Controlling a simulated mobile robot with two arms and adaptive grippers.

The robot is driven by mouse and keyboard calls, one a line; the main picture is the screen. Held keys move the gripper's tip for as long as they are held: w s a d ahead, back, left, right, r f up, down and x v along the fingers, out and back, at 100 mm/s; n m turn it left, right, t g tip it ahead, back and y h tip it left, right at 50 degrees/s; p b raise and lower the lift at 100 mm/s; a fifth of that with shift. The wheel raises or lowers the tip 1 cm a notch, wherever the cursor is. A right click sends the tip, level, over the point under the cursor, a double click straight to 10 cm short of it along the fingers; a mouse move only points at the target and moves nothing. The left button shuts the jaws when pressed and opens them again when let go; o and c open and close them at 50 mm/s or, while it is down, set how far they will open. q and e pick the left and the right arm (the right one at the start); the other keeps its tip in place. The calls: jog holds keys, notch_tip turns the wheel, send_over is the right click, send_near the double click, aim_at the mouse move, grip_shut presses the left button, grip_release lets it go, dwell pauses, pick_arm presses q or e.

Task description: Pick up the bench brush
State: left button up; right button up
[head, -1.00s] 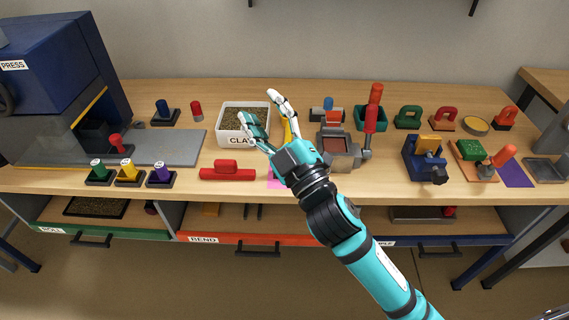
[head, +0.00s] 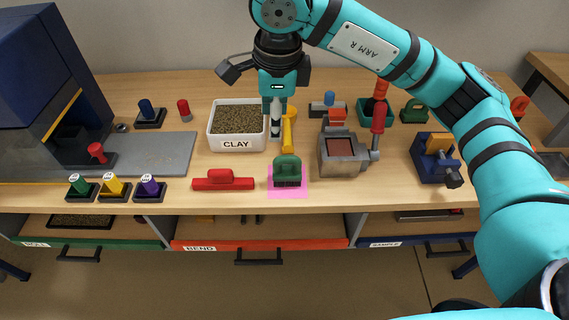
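A green-handled tool with dark bristles, which looks like the bench brush (head: 288,170), stands on a pink square (head: 287,194) near the front of the bench. My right gripper (head: 275,130) points down behind it, between the clay box and the yellow scoop, and is apart from the brush. Its fingers overlap in this view, so their opening is unclear. My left gripper is not in view.
A yellow scoop (head: 288,133) lies close behind the brush. The clay box (head: 236,145) and a red-handled tool (head: 223,181) are to the left. A grey metal block device (head: 342,153) stands to the right. The bench front edge is near.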

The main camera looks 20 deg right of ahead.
jog(key=d, duration=0.2)
send_over(281, 158)
jog(key=shift+h, duration=0.4)
jog(key=f, duration=0.6)
jog(key=s+f, duration=0.1)
jog(key=f, duration=0.3)
jog(key=shift+w+d+f+p, duration=0.1)
jog(key=shift+w+f+p, duration=0.2)
jog(key=shift+f, duration=0.75)
jog(key=shift+w+a+f+p, duration=0.15)
jog(key=shift+f+p, duration=0.1)
jog(key=shift+f, duration=0.8)
jog(key=shift+w+d+f+p, duration=0.15)
jog(key=shift+w+f+p, duration=0.15)
jog(key=shift+f, duration=0.75)
jog(key=shift+s, duration=0.1)
grip_shut()
